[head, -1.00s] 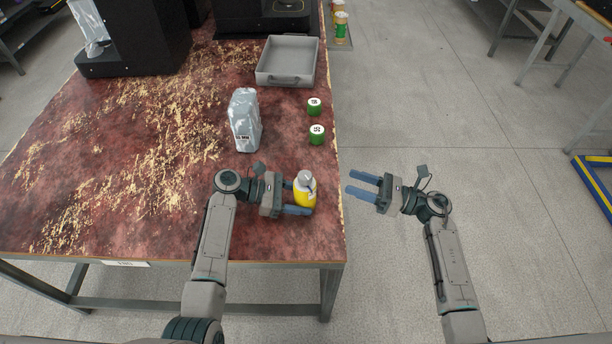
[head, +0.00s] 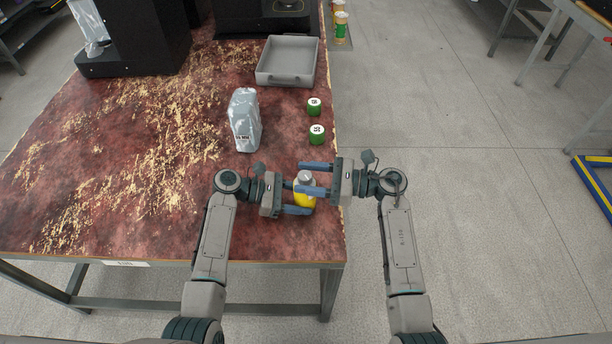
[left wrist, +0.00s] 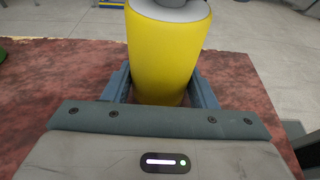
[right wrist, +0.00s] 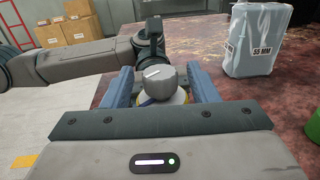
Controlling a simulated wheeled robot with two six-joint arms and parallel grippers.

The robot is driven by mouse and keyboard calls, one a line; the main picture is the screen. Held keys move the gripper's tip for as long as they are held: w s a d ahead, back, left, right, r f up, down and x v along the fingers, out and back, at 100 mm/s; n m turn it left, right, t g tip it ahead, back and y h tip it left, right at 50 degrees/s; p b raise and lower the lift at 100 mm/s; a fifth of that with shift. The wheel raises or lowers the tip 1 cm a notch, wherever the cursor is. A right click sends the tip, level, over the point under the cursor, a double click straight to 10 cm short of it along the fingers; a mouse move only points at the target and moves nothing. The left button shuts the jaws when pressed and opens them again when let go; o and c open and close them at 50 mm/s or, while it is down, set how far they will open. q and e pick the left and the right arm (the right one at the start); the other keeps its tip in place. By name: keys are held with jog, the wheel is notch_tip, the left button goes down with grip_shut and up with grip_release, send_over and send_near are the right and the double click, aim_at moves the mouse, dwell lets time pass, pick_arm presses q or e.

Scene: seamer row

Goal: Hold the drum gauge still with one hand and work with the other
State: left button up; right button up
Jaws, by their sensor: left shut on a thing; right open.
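The drum gauge, a yellow cylinder with a grey knob on top (head: 305,199), stands upright near the table's right edge. My left gripper (head: 295,196) is shut on its yellow body from the left; the body also fills the space between the fingers in the left wrist view (left wrist: 168,58). My right gripper (head: 308,180) is open, with its fingers over the top of the gauge from the right. In the right wrist view the grey knob (right wrist: 160,80) with a white mark sits between the open fingers, with a gap on each side.
A wrapped block marked 55 MM (head: 244,120) stands behind the gauge. Two green cylinders (head: 314,107) (head: 317,134) with white labelled tops stand nearby. A grey tray (head: 287,82) lies farther back. The stained table (head: 150,225) is clear at front left.

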jog(key=shift+a, duration=0.35)
jog(key=c, duration=1)
jog(key=shift+o, duration=0.2)
jog(key=shift+w+g, duration=0.1)
jog(key=shift+g, duration=0.3)
jog(key=n+g, duration=0.3)
jog(key=g, duration=0.1)
jog(key=shift+g, duration=0.3)
jog(key=shift+n+g+h, duration=0.5)
jog(key=shift+n+g, duration=0.9)
jog(key=shift+g, duration=0.4)
